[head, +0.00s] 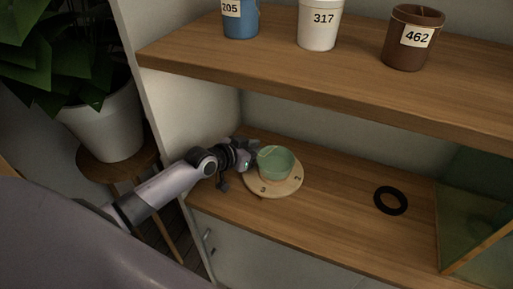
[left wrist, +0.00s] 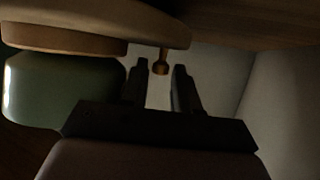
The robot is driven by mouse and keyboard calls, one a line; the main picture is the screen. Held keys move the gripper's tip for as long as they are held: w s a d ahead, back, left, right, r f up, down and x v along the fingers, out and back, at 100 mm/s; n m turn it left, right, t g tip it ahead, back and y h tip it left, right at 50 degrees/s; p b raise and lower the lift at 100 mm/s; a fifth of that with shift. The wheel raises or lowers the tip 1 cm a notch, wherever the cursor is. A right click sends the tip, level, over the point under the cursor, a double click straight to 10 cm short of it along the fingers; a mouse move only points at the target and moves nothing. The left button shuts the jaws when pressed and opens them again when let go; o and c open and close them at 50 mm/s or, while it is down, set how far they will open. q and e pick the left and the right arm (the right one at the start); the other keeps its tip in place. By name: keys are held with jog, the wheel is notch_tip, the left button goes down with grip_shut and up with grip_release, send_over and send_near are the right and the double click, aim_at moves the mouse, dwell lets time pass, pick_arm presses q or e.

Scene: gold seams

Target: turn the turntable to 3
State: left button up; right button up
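The turntable (head: 281,188) is a round pale wooden disc on the lower shelf, with small numerals on its top; a 2 shows at the right and what looks like a 3 at the front. A green bowl (head: 276,166) stands on it. My left gripper (head: 254,153) is at the disc's back left side, beside the bowl. In the left wrist view the disc (left wrist: 90,22) and bowl (left wrist: 60,90) appear upside down. A small brass-coloured peg (left wrist: 160,64) at the disc's edge lies between my open fingertips (left wrist: 160,75), with small gaps. My right gripper is out of view.
A black ring (head: 391,200) lies right of the turntable, with bare shelf between. A glass-sided box (head: 480,215) stands at far right. The upper shelf (head: 290,75) overhangs, bearing blue, white and brown numbered pots. The cabinet's side panel (head: 185,110) is close to my left arm.

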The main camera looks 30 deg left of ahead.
pick_arm(q)
jog(key=shift+p+v, duration=0.5)
jog(key=shift+v, duration=3.1)
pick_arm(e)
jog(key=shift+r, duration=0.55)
pick_arm(q)
jog(key=shift+s+f, duration=0.1)
